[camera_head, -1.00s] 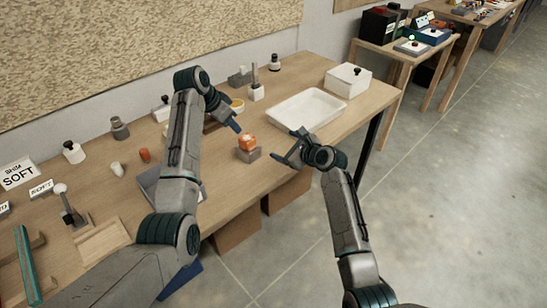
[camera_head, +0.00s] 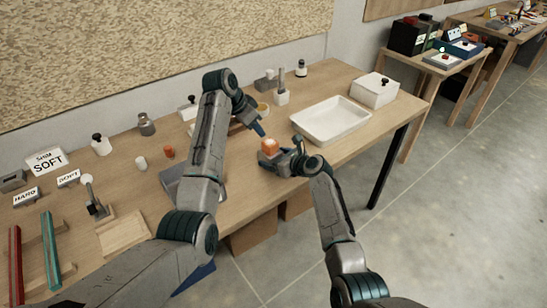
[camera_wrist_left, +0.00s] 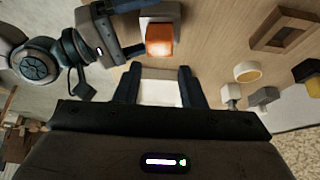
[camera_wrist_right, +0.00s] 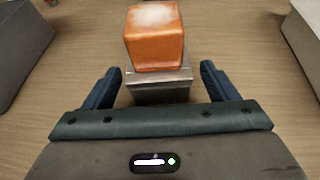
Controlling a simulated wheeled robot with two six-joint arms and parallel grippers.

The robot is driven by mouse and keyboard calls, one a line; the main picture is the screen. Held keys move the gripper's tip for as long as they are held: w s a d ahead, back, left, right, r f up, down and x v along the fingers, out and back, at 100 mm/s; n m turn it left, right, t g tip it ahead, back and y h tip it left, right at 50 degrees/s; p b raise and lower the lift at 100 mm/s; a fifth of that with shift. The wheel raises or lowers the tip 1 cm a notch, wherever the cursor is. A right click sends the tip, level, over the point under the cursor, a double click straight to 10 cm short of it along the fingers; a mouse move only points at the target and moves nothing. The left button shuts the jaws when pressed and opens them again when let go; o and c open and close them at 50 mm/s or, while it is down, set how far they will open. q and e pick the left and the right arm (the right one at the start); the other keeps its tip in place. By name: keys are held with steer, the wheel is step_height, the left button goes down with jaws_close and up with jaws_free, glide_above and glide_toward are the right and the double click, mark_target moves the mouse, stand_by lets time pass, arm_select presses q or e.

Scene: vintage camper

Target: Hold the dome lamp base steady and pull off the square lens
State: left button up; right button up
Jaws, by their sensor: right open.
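The orange square lens (camera_head: 269,146) sits on top of the grey dome lamp base (camera_head: 270,160), near the table's front edge. In the right wrist view the lens (camera_wrist_right: 155,40) is upright on the base (camera_wrist_right: 160,90). My right gripper (camera_wrist_right: 160,72) is open, with a finger on either side of the base and a visible gap at each side. My left gripper (camera_head: 261,131) is just behind and above the lens.
A white tray (camera_head: 352,130) lies to the right, with a white box (camera_head: 375,92) behind it. A grey bin (camera_head: 176,188) is partly hidden by my left arm. Small pots and bottles, such as a white one (camera_head: 101,146), line the back.

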mark_target(268, 142)
steer(key=shift+w+a+f, duration=0.25)
steer(key=shift+w+a, duration=0.15)
steer(key=c, duration=1.1)
arm_select(q)
steer(key=shift+o, duration=0.6)
arm_select(e)
steer(key=shift+c, duration=0.8)
arm_select(q)
steer(key=o, duration=0.4)
steer(key=shift+d, duration=0.1)
steer(key=shift+c, duration=0.2)
steer(key=shift+w+d+f+n+g+y, duration=0.25)
steer(key=shift+w+d+f+y, duration=0.35)
steer(key=shift+f, duration=0.95)
steer(key=shift+w+d+f+n+g+y, duration=0.25)
steer(key=shift+d+f, duration=0.5)
steer(key=shift+f, duration=0.75)
steer(key=shift+w+d+f+n+g+y, duration=0.15)
steer(key=shift+w+d+f+y, duration=0.4)
steer(key=shift+f, duration=1)
steer(key=shift+c, duration=0.5)
